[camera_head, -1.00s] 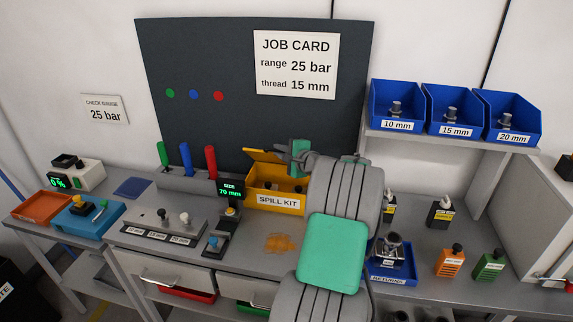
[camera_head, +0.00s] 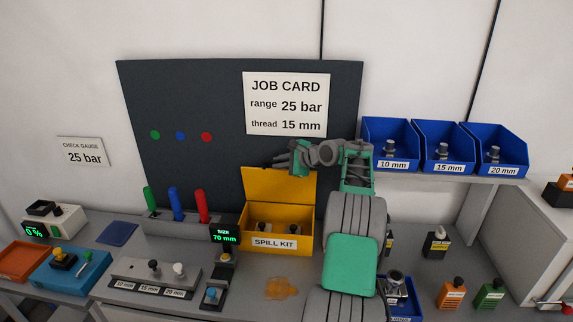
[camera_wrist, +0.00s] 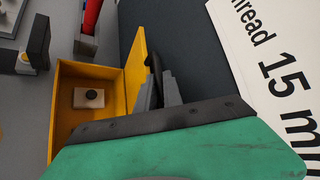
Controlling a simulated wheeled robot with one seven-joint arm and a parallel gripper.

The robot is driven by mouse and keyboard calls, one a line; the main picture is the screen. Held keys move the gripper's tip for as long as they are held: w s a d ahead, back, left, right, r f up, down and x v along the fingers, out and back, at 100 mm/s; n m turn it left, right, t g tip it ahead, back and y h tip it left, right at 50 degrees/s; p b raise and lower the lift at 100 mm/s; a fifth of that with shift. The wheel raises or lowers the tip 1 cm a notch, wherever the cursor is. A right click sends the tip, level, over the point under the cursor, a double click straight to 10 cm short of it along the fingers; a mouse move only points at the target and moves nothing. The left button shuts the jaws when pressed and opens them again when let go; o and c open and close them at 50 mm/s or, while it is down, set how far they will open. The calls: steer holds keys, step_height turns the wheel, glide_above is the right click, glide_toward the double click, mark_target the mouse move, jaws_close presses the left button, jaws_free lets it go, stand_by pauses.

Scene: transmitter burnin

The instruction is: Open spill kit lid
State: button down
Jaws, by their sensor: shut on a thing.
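The yellow spill kit (camera_head: 270,243) stands on the bench in the head view. Its lid (camera_head: 279,184) is raised, standing roughly upright at the back of the box. Dark-knobbed items sit inside the open box. My gripper (camera_head: 288,160) is at the lid's top edge, towards its right side, and is shut on the lid. In the wrist view the box (camera_wrist: 66,130) is open with a pale block with a dark knob inside, and the lid (camera_wrist: 136,80) stands beside my gripper fingers (camera_wrist: 155,82). The exact contact of the fingertips is partly hidden.
A dark board with a job card (camera_head: 286,104) is behind the kit. Blue bins (camera_head: 443,150) sit on a shelf at the right. A size gauge (camera_head: 224,235) stands just left of the kit. An orange-brown spill (camera_head: 281,288) lies in front of it.

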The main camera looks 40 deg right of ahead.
steer(key=shift+a, duration=0.15)
steer(key=c, duration=1.7)
jaws_free()
steer(key=shift+w+a, duration=0.15)
steer(key=shift+o, duration=1)
steer(key=shift+f, duration=0.1)
steer(key=b+v, duration=0.2)
steer(key=v, duration=0.6)
